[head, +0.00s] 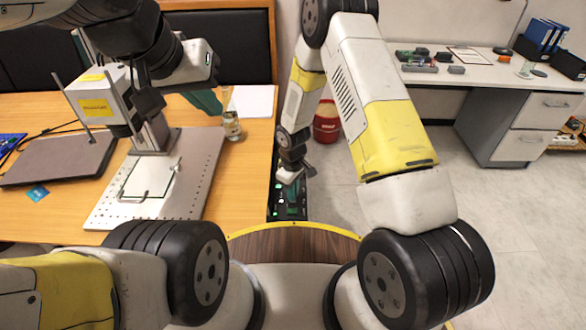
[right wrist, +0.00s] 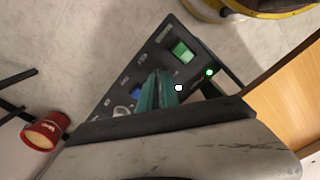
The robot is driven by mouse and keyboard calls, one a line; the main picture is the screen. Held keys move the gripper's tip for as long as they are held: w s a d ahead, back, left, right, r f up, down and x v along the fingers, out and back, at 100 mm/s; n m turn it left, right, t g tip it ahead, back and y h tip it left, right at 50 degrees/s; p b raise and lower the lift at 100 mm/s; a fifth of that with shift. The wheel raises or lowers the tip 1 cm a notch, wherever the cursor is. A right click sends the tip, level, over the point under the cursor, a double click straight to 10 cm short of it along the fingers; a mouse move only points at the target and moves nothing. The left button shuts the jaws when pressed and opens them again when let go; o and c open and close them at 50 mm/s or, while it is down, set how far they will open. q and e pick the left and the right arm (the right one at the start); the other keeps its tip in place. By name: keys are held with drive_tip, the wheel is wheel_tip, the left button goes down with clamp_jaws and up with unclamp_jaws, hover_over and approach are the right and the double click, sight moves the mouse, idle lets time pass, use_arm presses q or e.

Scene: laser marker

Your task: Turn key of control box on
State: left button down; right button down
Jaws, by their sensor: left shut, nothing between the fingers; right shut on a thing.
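The control box (head: 274,212) is a narrow black panel beside the wooden table's right edge in the head view. In the right wrist view the panel (right wrist: 150,57) shows a green rocker switch (right wrist: 182,52), a lit green lamp (right wrist: 209,72), a white lamp (right wrist: 179,88) and a blue button (right wrist: 138,90). My right gripper (right wrist: 160,90) has its teal fingers together at the panel, shut on the key. The fingers hide the key, so its angle cannot be seen. My left gripper (head: 205,101) is shut and empty above the table's back part.
The laser marker (head: 100,100) stands on a perforated plate (head: 190,175) on the table. A red bin (head: 327,122) stands on the floor beyond the box. A white desk (head: 480,78) is at the back right.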

drive_tip(key=shift+m, duration=0.9)
drive_tip(key=shift+w, duration=0.1)
drive_tip(key=c, duration=1.6)
unclamp_jaws()
drive_tip(key=shift+r, duration=3.9)
